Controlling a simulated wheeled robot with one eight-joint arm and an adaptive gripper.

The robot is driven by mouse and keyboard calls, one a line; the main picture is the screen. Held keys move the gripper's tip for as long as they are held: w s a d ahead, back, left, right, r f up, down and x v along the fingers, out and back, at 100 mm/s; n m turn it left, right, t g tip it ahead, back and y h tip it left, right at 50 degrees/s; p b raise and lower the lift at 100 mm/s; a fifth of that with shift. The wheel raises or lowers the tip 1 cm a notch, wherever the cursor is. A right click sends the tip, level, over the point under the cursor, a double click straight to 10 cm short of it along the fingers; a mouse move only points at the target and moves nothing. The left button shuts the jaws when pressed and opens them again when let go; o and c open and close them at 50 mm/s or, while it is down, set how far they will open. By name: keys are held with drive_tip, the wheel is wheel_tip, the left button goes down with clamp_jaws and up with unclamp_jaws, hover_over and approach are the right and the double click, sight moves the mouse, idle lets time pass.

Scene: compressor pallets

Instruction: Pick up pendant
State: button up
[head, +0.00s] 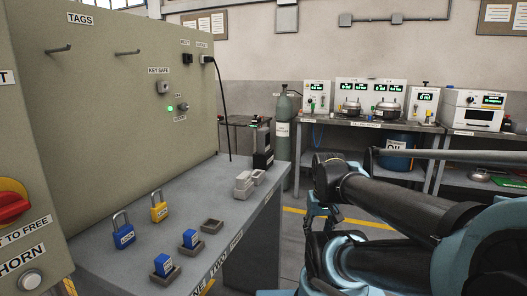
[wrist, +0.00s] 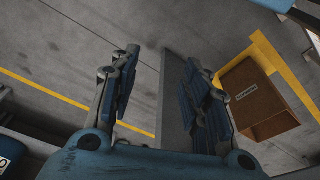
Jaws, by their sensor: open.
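No thing in view is labelled as a pendant, so I cannot tell for sure which it is. A grey upright device in a black holder (head: 263,152) stands at the far right end of the grey bench. A black cable (head: 219,95) hangs from a socket on the panel down to the bench near it. My gripper (wrist: 162,60) is open and empty in the wrist view, with floor beyond its fingers. It is apart from the bench things. In the head view my arm reaches across the right side, and the fingers are not clear there.
The grey bench (head: 180,205) holds a blue padlock (head: 123,236), a yellow padlock (head: 159,211), small blue blocks in trays and pale blocks (head: 243,186). The large panel (head: 110,110) rises behind. A brown box (wrist: 262,100) lies on the floor in the wrist view.

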drive_tip(key=w+a+r+m, duration=0.1)
drive_tip(key=w+r, duration=0.2)
drive_tip(key=r, duration=0.3)
drive_tip(key=w+a+r, duration=0.1)
drive_tip(key=w+r, duration=0.3)
drive_tip(key=r, duration=0.2)
wheel_tip(320, 180, up, 24)
drive_tip(key=r+m+g, duration=0.1)
drive_tip(key=m+g, duration=0.1)
drive_tip(key=m, duration=0.2)
hover_over(264, 128)
wheel_tip(264, 128, down, 12)
drive_tip(key=shift+s+r, duration=0.1)
drive_tip(key=shift+s+a+f, duration=0.1)
drive_tip(key=shift+s+f, duration=0.1)
drive_tip(key=shift+f, duration=1.25)
drive_tip(key=shift+s+f, duration=0.15)
drive_tip(key=shift+f, duration=1.3)
clamp_jaws()
